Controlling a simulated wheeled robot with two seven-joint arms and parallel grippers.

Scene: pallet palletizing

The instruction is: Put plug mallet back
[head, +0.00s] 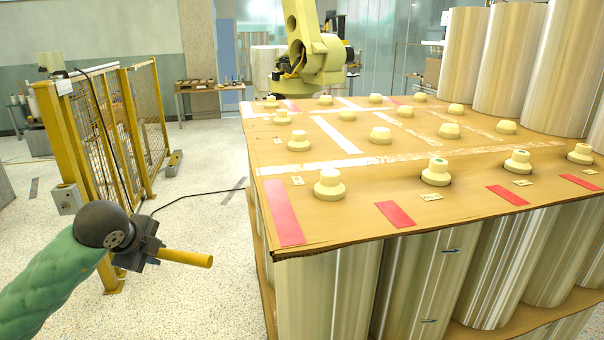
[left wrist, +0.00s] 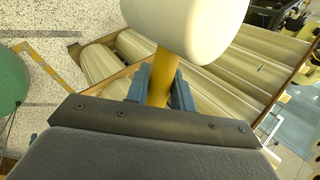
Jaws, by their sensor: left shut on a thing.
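My left gripper (head: 153,254) is left of the pallet stack's front corner, apart from it, and shut on the plug mallet. The mallet's yellow handle (head: 187,258) points right from the fingers in the head view. In the left wrist view the handle (left wrist: 160,78) sits between the two blue-grey fingers (left wrist: 160,92), with the large whitish mallet head (left wrist: 185,25) beyond them. The mallet head does not show in the head view. My right gripper is not in view.
A brown board (head: 330,215) tops the stack of large rolls (head: 325,285). Several cream plugs (head: 329,184) and red strips (head: 283,212) are on it. A yellow mesh fence (head: 120,125) stands left, and a yellow robot arm (head: 312,50) behind. Speckled floor (head: 205,205) lies open between.

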